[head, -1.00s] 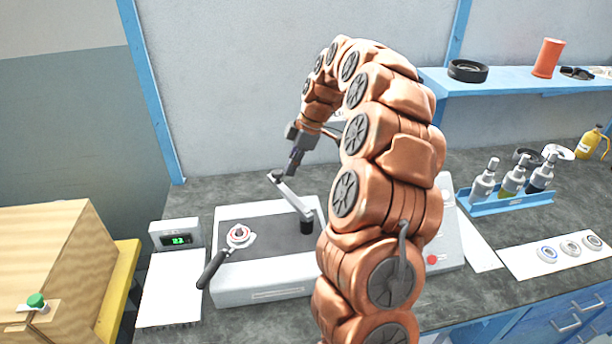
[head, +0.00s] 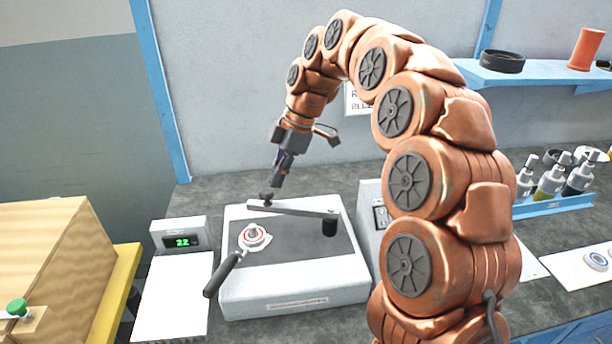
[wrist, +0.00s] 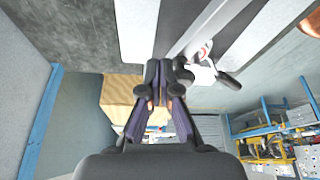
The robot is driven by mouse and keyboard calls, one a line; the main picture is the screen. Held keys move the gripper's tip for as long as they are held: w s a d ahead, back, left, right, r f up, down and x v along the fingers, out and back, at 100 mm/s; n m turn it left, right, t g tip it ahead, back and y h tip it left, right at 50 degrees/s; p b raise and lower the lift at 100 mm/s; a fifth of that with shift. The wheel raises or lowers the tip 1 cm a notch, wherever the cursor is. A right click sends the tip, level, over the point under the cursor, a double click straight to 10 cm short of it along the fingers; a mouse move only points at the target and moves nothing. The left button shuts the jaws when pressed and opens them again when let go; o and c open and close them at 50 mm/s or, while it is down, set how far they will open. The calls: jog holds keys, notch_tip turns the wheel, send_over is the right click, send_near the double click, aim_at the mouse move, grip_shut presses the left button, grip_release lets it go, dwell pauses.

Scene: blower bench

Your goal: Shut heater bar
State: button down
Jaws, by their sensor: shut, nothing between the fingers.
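The heater bar (head: 295,211) is a flat grey arm over the dark top plate of a white bench unit (head: 290,290). In the wrist view the shut fingers (wrist: 160,72) lie close to the bar (wrist: 203,28). A round red-and-white part (head: 254,236) with a black handle (head: 222,275) sits at the unit's front left, clear of the bar.
A small meter with a green display (head: 181,240) and a white sheet (head: 172,297) lie left of the unit. A wooden box (head: 45,260) stands further left. A blue rack of bottles (head: 552,203) and a shelf (head: 530,78) are at right.

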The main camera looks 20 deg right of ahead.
aim_at(268, 193)
jog(key=shift+s+a+f+b, duration=0.2)
jog(key=shift+s+a+b, duration=0.35)
jog(key=shift+s, duration=0.15)
jog(key=shift+s+a+r+b, duration=0.1)
jog(key=shift+s+a+b, duration=0.25)
jog(key=shift+s, duration=0.2)
jog(key=shift+s+a+r+b, duration=0.1)
jog(key=shift+s+a+b, duration=0.1)
jog(key=shift+s+b, duration=0.25)
jog(key=shift+s, duration=0.1)
jog(key=shift+r, duration=0.15)
jog(key=v, duration=0.7)
